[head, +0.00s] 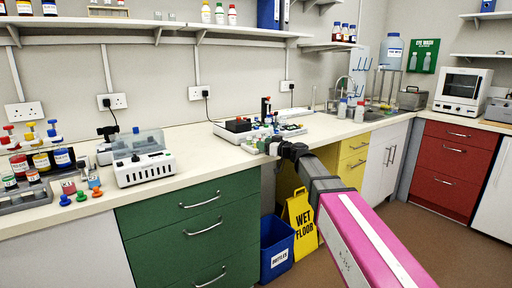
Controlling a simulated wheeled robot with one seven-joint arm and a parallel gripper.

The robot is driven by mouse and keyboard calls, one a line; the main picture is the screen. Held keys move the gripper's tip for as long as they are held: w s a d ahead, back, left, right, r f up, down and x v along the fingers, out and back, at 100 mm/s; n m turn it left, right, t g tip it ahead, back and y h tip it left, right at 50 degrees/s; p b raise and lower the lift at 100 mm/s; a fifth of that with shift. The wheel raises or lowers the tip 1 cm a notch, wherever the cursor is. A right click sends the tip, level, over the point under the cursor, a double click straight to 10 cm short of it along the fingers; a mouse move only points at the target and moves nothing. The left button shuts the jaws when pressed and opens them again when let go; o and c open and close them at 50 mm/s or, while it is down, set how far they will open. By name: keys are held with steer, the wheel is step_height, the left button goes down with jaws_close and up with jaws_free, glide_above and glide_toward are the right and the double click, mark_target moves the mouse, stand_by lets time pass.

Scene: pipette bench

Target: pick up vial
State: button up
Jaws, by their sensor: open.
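My gripper (271,147) reaches over the front edge of the bench near the middle of the picture, with its open jaws toward the left. Small vials with green and pale parts (256,143) stand close beside the jaws on the benchtop. They are tiny here, and I cannot tell whether one is between the fingers. More small capped pieces in blue, green and red (81,196) sit at the left front of the bench. My arm hides part of the bench edge.
A white device (145,169) and dark-labelled bottles (41,160) stand at the left. A black-and-white instrument (235,131) sits behind the vials. White bottles (342,109) stand near the sink at right. A blue bin (276,249) and yellow sign (301,222) are on the floor below.

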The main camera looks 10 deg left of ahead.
steer(key=x, duration=0.5)
steer(key=shift+a+r, duration=0.15)
steer(key=shift+r, duration=0.1)
steer(key=shift+s, duration=0.1)
steer(key=c, duration=0.9)
